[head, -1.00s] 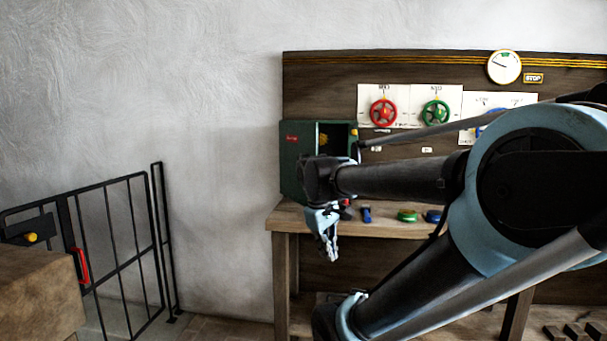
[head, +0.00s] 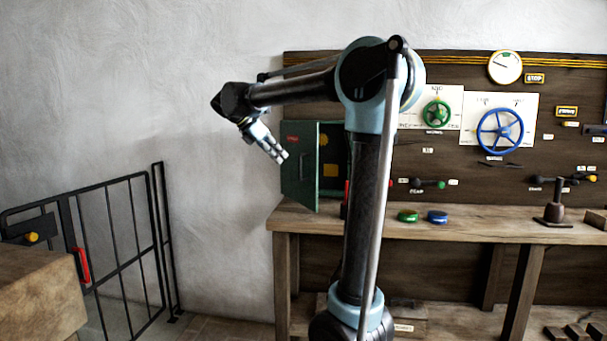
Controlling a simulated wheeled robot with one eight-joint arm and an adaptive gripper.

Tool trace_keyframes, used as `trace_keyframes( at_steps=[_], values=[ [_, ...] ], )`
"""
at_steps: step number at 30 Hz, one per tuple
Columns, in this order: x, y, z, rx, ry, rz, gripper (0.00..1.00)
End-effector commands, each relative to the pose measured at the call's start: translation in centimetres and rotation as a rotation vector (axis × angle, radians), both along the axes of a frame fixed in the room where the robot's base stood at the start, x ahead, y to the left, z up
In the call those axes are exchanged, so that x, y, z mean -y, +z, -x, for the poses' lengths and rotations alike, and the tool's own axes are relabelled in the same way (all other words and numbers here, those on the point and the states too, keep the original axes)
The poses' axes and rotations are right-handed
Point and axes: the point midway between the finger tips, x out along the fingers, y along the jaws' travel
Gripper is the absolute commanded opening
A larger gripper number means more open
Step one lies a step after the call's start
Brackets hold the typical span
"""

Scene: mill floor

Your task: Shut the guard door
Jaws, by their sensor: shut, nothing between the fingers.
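The green guard door (head: 300,179) belongs to a green cabinet at the left end of the workbench. It stands open, swung out to the left, with a red label near its top. The cabinet's dark interior (head: 335,146) shows to its right, with a yellow thing inside. My gripper (head: 283,157) is shut and empty. It points down and to the right at the door's left edge in the picture. I cannot tell whether it touches the door.
The wooden bench (head: 475,230) carries a green button (head: 408,216), a blue button (head: 437,217) and a dark lever stand (head: 556,205). Green (head: 436,114) and blue (head: 500,131) handwheels are on the back panel. A black barred gate (head: 120,250) stands at left. The wall left of the cabinet is bare.

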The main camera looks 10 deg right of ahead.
Motion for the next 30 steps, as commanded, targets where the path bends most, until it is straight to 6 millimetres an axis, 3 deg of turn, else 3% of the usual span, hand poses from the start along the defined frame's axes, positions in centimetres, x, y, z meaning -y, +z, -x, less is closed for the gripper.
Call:
trace_keyframes(
  at_steps=[8, 23, 30],
  values=[
    [0.7, -0.8, -0.9, -0.011, 0.019, 0.018, 0.0],
    [6.5, -6.9, -3.0, -0.01, 0.016, 0.016, 0.0],
    [9.1, -6.7, -3.9, -0.011, 0.017, 0.016, 0.0]
  ],
)
